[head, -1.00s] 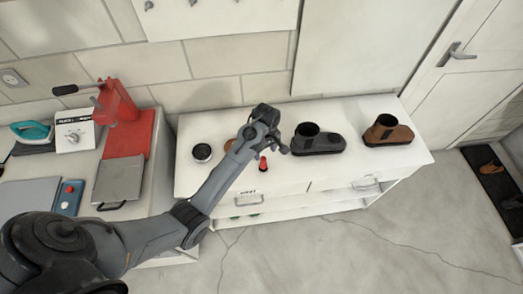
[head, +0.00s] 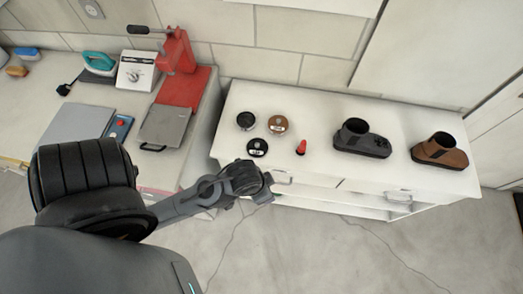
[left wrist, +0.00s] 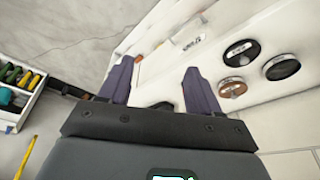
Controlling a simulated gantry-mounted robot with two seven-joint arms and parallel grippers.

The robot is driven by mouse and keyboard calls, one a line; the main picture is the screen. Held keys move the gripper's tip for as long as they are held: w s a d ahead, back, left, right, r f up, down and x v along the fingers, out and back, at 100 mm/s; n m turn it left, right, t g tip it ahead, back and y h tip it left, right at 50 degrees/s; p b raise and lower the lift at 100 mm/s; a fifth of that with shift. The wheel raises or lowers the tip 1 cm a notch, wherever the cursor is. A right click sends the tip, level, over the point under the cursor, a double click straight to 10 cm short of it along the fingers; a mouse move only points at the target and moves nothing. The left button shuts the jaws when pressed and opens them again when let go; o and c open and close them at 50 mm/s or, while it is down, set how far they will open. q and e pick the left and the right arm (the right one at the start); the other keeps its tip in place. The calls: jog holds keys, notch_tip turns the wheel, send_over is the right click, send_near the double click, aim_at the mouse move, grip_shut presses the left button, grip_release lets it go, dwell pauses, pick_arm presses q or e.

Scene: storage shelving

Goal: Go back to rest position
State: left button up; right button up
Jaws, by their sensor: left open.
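My left gripper (head: 264,182) hangs in front of the white cabinet's near edge, apart from the items on top. In the left wrist view its two fingers (left wrist: 159,76) are spread with nothing between them. The white cabinet top (head: 310,110) holds two black tins (head: 246,120) (head: 257,147), a brown tin (head: 278,124) and a small red-topped item (head: 301,147). A dark grey shoe (head: 362,140) and a brown shoe (head: 440,152) stand upright toward its right. The tins also show in the left wrist view (left wrist: 241,52). My right gripper is in neither view.
At left, a second table carries a red press (head: 177,52), a white dial box (head: 137,70), a teal iron (head: 99,63) and a grey plate (head: 165,126). A drawer handle (head: 398,199) juts from the cabinet front. The floor (head: 320,250) before it is clear.

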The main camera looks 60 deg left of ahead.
pick_arm(q)
jog(key=shift+s+d+r+m, duration=0.35)
jog(key=shift+s+r+m, duration=0.2)
jog(key=shift+s, duration=0.1)
notch_tip(320, 180, up, 4)
jog(key=p, duration=0.4)
jog(key=shift+r, duration=0.15)
